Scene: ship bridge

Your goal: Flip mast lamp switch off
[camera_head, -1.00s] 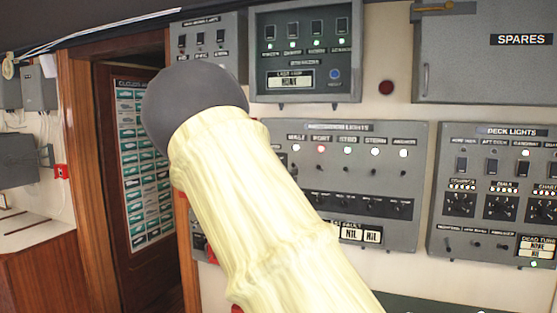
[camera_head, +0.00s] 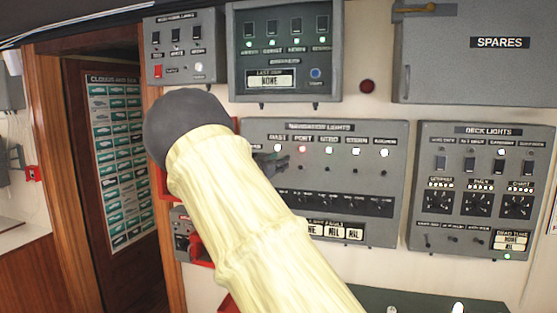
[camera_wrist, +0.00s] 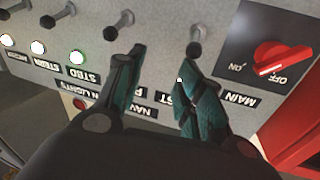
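The grey navigation lights panel (camera_head: 340,220) is in the head view, with a row of lamps above small dark toggles. Its mast lamp (camera_head: 277,148) is lit white at the left end. My gripper (camera_head: 272,165) is close to the panel just below that lamp and hides the mast switch there. The wrist view shows the panel upside down. In it my gripper (camera_wrist: 160,57) is open and empty, its teal fingers apart. The mast switch (camera_wrist: 195,46), a dark toggle, is just beyond the right fingertip; whether they touch I cannot tell. The mast label is partly covered.
The port toggle (camera_wrist: 110,33) is near the left finger. A red rotary switch (camera_wrist: 282,58) marked ON and OFF is to the right. The deck lights panel (camera_head: 485,222) and spares cabinet (camera_head: 430,75) are at the right. A doorway is at the left.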

